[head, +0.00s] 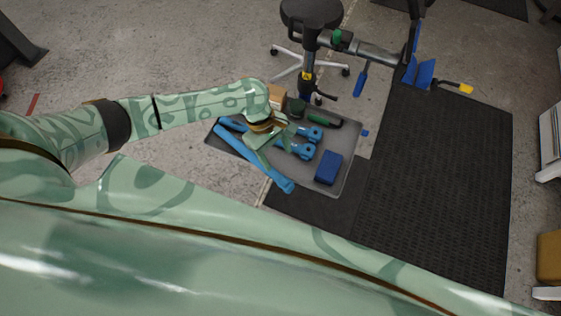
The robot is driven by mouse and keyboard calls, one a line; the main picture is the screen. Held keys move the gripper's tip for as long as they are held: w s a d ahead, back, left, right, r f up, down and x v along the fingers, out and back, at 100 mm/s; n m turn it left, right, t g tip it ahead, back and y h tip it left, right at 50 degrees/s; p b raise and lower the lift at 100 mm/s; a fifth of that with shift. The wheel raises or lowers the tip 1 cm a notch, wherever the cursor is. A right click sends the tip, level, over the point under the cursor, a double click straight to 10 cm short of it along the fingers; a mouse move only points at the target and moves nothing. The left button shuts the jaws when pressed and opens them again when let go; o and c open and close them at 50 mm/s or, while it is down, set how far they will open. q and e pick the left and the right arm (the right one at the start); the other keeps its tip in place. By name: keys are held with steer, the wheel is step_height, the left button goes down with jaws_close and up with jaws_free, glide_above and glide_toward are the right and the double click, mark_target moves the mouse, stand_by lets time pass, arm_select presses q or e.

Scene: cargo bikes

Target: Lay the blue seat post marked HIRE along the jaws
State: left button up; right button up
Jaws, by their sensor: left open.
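My left gripper (268,150) is over a grey tray (346,181), open, with its fingers pointing down. Several blue pieces lie in the tray close to it. A long blue tube (276,178) runs diagonally along the near left side, partly hidden by the gripper, its lower end over the tray's edge. Two shorter blue posts with clamp-like heads (304,151) lie right of the gripper, partly covered by it. No HIRE marking is legible. A work stand's clamp with blue jaws (424,74) is at the upper right. My right gripper is out of view.
A black stool (309,14) stands behind. A dark ribbed mat (440,190) covers clear floor to the right.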

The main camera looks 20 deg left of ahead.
arm_select(q)
steer(key=p+v, duration=0.1)
steer(key=v, duration=0.4)
steer(key=shift+a+r, duration=0.15)
steer(key=shift+r, duration=0.25)
